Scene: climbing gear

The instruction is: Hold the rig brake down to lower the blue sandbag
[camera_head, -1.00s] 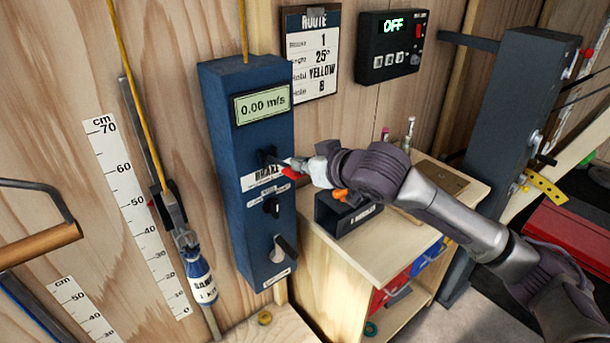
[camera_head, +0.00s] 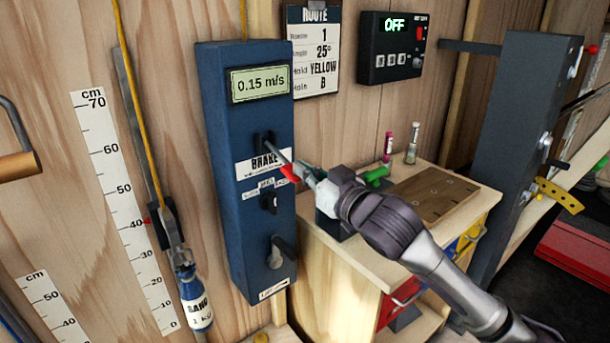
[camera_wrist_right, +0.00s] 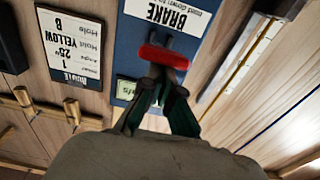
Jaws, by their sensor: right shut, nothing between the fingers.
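The blue rig box (camera_head: 222,190) stands on the wooden wall. Its display (camera_head: 261,83) reads 0.15 m/s. The brake lever sticks out above the BRAKE label (camera_head: 263,163) and ends in a red grip (camera_head: 289,173). My right gripper (camera_head: 300,169) is shut and empty, with its fingertips at the red grip; the wrist view shows the fingertips (camera_wrist_right: 152,92) close against the red grip (camera_wrist_right: 164,58), but exact contact is unclear. The blue and white sandbag (camera_head: 196,303) hangs at left on a yellow rope, beside a cm scale (camera_head: 128,205). My left gripper is out of view.
A wooden cabinet (camera_head: 345,262) stands right of the box, with a wooden board (camera_head: 434,193), a green item and small bottles on top. A black timer (camera_head: 390,47) reading OFF and a route card (camera_head: 315,50) hang above. A dark post (camera_head: 515,130) stands at right.

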